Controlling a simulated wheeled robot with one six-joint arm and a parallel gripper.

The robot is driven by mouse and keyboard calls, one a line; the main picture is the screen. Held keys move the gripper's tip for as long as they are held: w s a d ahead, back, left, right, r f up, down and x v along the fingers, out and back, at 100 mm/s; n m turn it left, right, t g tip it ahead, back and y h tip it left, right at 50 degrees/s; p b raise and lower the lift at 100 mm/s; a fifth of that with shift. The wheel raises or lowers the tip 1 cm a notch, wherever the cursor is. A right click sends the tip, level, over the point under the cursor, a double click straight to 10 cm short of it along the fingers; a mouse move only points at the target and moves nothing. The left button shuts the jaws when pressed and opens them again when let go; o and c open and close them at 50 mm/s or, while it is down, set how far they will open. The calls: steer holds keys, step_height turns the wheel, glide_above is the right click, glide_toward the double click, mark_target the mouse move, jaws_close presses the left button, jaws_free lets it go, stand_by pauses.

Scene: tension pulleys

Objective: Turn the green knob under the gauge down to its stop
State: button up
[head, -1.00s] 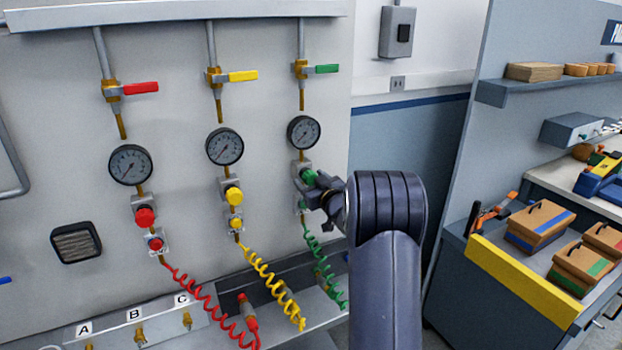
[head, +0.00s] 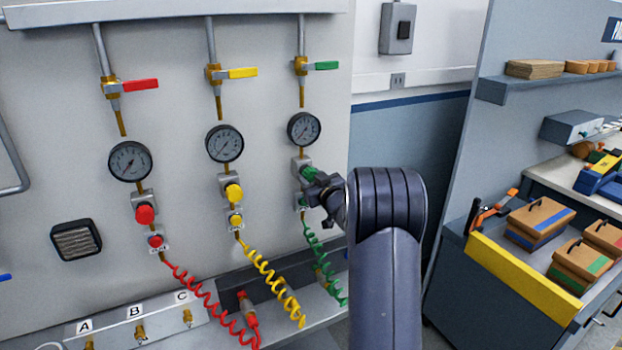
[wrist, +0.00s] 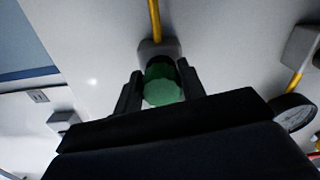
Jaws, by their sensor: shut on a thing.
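The green knob (head: 308,173) sits on a grey block under the right-hand gauge (head: 304,129) on the wall panel. My gripper (head: 316,183) is at the knob, reaching in from the right and covering part of it. In the wrist view, the green knob (wrist: 162,84) stands between the two dark fingers of my gripper (wrist: 161,92), and the gripper is shut on it. The gauge's needle is too small to read in the head view.
A red knob (head: 145,214) and a yellow knob (head: 233,193) sit under the other gauges to the left. A coiled green hose (head: 322,262) hangs just below my gripper. A green-handled valve (head: 326,65) is above the gauge. A workbench with boxes stands at the right.

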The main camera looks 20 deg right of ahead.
steer(key=shift+f+n+b, duration=0.1)
steer(key=shift+n+b, duration=0.3)
steer(key=shift+b, duration=0.1)
steer(key=n+b, duration=0.2)
steer(key=b, duration=0.1)
steer(key=shift+d+f+n+b, duration=0.1)
steer(key=shift+n+b, duration=0.25)
steer(key=shift+n, duration=0.05)
steer(key=n+b, duration=0.2)
steer(key=n, duration=0.1)
steer(key=n+b, duration=0.2)
steer(key=shift+d+r, duration=0.1)
steer(key=shift+r, duration=0.15)
steer(key=shift+r+n, duration=0.1)
steer(key=shift+n, duration=0.2)
steer(key=o, duration=1)
steer(key=s+b, duration=0.2)
steer(key=s, duration=0.8)
steer(key=shift+s+d, duration=0.15)
steer(key=shift+s, duration=0.25)
